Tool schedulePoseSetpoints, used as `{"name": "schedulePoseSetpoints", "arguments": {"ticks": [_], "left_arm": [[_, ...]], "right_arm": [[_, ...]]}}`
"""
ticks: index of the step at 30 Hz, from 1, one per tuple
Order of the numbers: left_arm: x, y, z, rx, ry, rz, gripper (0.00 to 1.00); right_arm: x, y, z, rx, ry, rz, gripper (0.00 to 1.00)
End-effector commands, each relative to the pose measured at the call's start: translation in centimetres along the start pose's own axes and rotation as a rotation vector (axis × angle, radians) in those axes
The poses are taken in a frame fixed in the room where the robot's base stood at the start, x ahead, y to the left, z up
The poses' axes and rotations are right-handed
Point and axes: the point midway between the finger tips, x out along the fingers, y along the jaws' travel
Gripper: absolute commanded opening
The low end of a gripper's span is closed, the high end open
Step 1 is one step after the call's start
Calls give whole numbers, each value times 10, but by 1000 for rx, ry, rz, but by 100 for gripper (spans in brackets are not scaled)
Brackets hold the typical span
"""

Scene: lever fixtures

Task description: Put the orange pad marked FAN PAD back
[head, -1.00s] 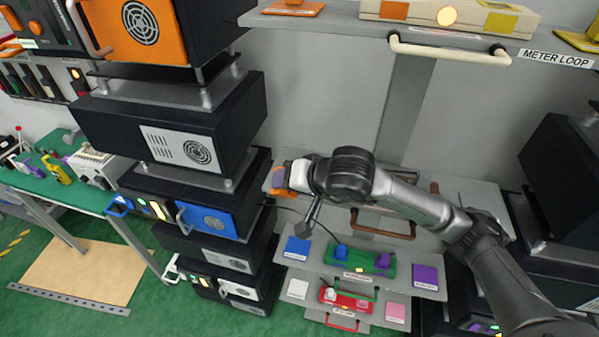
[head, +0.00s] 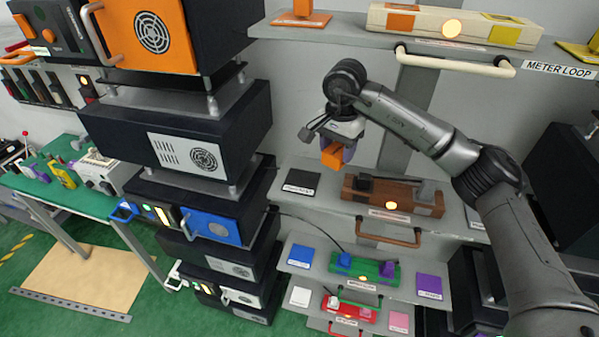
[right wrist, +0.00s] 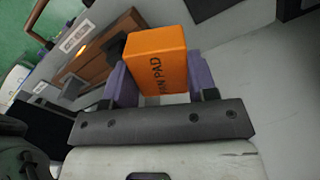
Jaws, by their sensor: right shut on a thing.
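The orange pad (head: 334,156) is between the purple-grey fingers of my right gripper (head: 338,150), in the air above the middle shelf and apart from it. In the right wrist view the pad (right wrist: 157,58) is clamped between both fingers, with the lettering FAN PAD facing the camera. An orange plate (head: 286,20) with an orange piece on it lies on the upper shelf, higher and left of the gripper. The cream unit (head: 450,30) beside it carries an orange patch, a yellow patch and a lit lamp. My left gripper is out of view.
Below the pad, the middle shelf holds a black square (head: 301,182) and a brown unit (head: 392,196) with dark and grey blocks. The cream handle bar (head: 455,63) juts from the upper shelf's front. A dark equipment stack (head: 200,140) stands to the left.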

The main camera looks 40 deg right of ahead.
Motion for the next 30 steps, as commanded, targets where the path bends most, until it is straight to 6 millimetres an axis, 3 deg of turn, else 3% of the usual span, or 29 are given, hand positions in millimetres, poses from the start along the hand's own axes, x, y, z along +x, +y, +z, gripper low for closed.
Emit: {"name": "schedulePoseSetpoints", "arguments": {"ticks": [6,12,23,30], "left_arm": [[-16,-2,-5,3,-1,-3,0],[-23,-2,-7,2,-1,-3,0],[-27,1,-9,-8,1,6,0],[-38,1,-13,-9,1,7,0]], "right_arm": [[24,-43,20,-4,-1,1,33],[43,-69,30,-3,-1,-1,33],[56,-79,34,-3,1,-1,33],[84,-78,34,-3,1,0,33]]}}
